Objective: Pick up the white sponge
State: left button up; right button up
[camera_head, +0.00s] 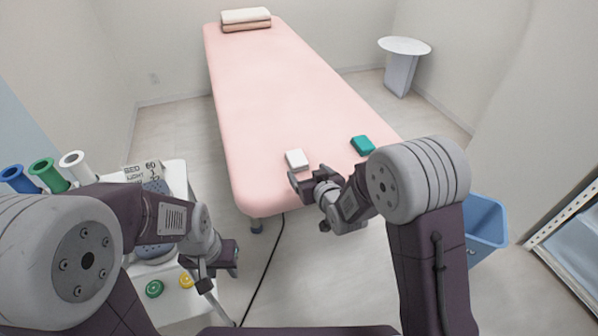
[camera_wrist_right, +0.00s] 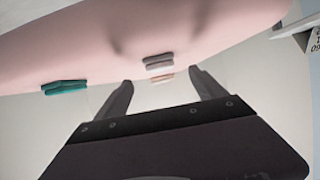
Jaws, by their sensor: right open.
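The white sponge (camera_head: 297,159) lies on the near end of the pink treatment bed (camera_head: 282,95), left of a teal sponge (camera_head: 362,145). My right gripper (camera_head: 309,176) is open and empty, just on the near side of the white sponge and apart from it. In the right wrist view, which looks upside down, the white sponge (camera_wrist_right: 158,63) appears greyish, beyond and between the two open fingertips (camera_wrist_right: 161,78). The teal block (camera_wrist_right: 64,86) lies off to the left there. My left gripper (camera_head: 222,268) hangs by the trolley; its jaw opening is unclear.
A white trolley (camera_head: 176,176) at the left carries blue, green and white rolls, a card and small coloured round items. Folded towels (camera_head: 246,18) lie at the bed's far end. A blue bin (camera_head: 487,222) stands at the right. A cable crosses the floor.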

aim_at(299, 163)
jog(key=shift+w+a, duration=0.15)
jog(key=shift+a, duration=0.05)
jog(key=x, duration=0.2)
jog(key=shift+w+a+b, duration=0.1)
jog(key=shift+w+b, duration=0.1)
jog(key=shift+b, duration=0.2)
jog(key=shift+w+f, duration=0.2)
jog(key=shift+w, duration=0.2)
jog(key=b+x, duration=0.1)
jog(key=x, duration=0.4)
jog(key=shift+w, duration=0.15)
jog(key=shift+r, duration=0.1)
jog(key=shift+c, duration=0.7)
jog(key=c, duration=1.3)
jog(key=shift+r, duration=0.55)
jog(key=shift+c, duration=0.2)
notch_tip(299, 163, up, 3)
jog(key=shift+r+p, duration=0.1)
jog(key=shift+p, duration=0.65)
jog(key=d+r+p, duration=0.3)
jog(key=d+r, duration=0.3)
jog(key=d, duration=0.5)
jog(key=shift+w+d+r+p, duration=0.25)
jog(key=shift+d+r+p, duration=0.1)
jog(key=shift+p, duration=0.05)
